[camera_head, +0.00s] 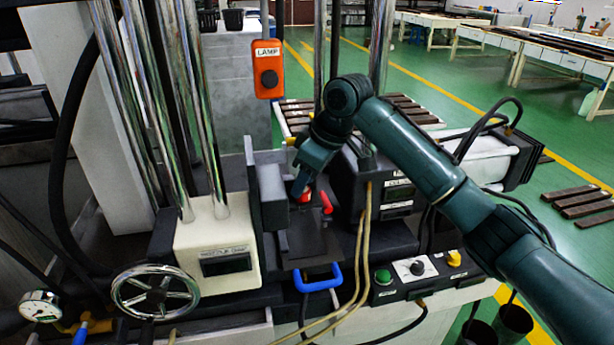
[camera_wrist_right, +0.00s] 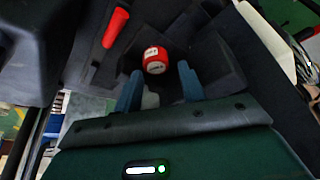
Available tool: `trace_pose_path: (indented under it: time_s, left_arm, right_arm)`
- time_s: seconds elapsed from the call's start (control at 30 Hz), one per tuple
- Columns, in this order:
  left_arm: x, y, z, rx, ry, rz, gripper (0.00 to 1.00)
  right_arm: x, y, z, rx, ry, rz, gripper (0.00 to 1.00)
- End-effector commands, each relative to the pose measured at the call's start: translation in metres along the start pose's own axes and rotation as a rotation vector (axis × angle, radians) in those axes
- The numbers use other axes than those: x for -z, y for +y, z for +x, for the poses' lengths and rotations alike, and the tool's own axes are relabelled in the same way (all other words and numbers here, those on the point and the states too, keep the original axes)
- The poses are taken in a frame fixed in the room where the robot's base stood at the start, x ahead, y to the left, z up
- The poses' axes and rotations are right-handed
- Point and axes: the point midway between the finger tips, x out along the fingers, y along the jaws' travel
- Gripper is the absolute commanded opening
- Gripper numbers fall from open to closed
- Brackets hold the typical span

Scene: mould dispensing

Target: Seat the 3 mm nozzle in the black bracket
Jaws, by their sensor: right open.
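A round red piece with a white label (camera_wrist_right: 155,62), which looks like the nozzle, stands among black parts in the right wrist view. Its label is too small to read. In the head view a bit of red (camera_head: 306,197) shows just below my right gripper (camera_head: 301,184). My right gripper is open, its two blue fingers (camera_wrist_right: 159,88) apart, and the red piece shows beyond the fingertips, not clamped. The black parts around it (camera_wrist_right: 207,62) may be the bracket; whether the piece is fully seated I cannot tell. My left gripper is out of view.
A red handle (camera_head: 326,203) stands close beside the gripper. A blue handle (camera_head: 318,279) is in front of the dark plate. Chrome columns and an orange lamp box (camera_head: 268,69) rise behind and left. Tan hoses (camera_head: 362,245) hang on the right.

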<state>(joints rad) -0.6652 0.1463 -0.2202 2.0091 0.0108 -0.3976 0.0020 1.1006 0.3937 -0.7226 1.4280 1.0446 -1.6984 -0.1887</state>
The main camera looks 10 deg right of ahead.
Motion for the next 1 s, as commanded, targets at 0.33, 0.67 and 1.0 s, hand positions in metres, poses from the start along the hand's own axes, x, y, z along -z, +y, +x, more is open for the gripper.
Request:
trace_pose_path:
  time_s: [0.33,0.67,1.0]
  left_arm:
    - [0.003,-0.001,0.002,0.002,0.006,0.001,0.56]
    - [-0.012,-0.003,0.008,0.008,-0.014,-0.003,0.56]
    - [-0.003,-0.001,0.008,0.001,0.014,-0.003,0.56]
  right_arm:
    - [-0.002,0.008,-0.001,-0.02,0.005,0.013,0.56]
    - [0.0,0.005,-0.064,-0.024,0.018,0.008,0.56]
    - [-0.001,-0.003,-0.126,-0.01,0.009,0.001,0.56]
